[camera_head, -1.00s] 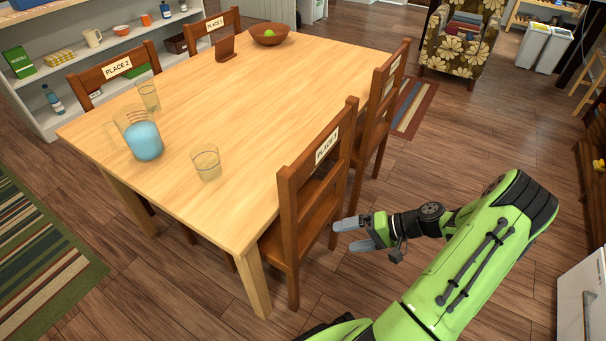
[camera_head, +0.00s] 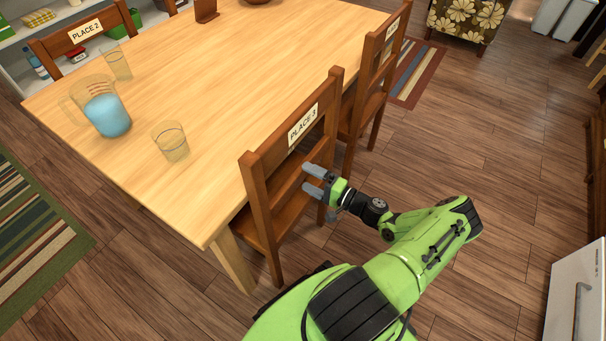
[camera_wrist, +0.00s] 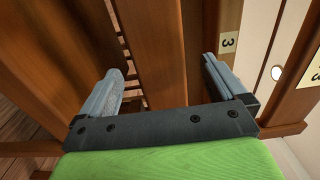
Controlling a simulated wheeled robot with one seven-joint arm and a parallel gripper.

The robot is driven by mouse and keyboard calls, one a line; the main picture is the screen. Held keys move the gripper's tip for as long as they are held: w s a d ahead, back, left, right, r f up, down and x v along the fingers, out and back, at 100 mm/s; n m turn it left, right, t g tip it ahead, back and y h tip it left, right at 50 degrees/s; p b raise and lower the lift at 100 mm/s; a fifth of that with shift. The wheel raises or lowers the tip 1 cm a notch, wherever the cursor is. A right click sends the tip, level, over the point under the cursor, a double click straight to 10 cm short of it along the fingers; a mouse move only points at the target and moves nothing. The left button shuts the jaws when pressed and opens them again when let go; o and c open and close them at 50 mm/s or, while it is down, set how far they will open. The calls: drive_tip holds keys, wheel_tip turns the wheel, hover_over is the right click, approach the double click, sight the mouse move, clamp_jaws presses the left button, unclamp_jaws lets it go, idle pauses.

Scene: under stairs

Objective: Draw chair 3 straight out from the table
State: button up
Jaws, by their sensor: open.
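Chair 3 (camera_head: 262,205), brown wood with a PLACE 3 label (camera_head: 302,124) on its top rail, stands at the table's near right side. Its seat is partly under the wooden table (camera_head: 215,95). My gripper (camera_head: 314,180) is open and empty just behind the chair's backrest, below the top rail. In the wrist view my gripper (camera_wrist: 165,82) has its fingers spread, with a brown wooden slat (camera_wrist: 160,45) showing between them. A small "3" tag shows beside the right finger. I cannot tell whether the fingers touch the chair.
Another chair (camera_head: 384,60) stands close beyond chair 3. A blue-filled jug (camera_head: 106,112) and two glasses (camera_head: 171,141) stand on the table. A striped rug (camera_head: 415,75) lies past the chairs. A white cabinet (camera_head: 575,300) is at right; the floor between is clear.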

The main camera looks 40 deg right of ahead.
sight(303, 175)
drive_tip(key=x, duration=0.4)
drive_tip(key=shift+c, duration=0.2)
clamp_jaws()
idle(0.3)
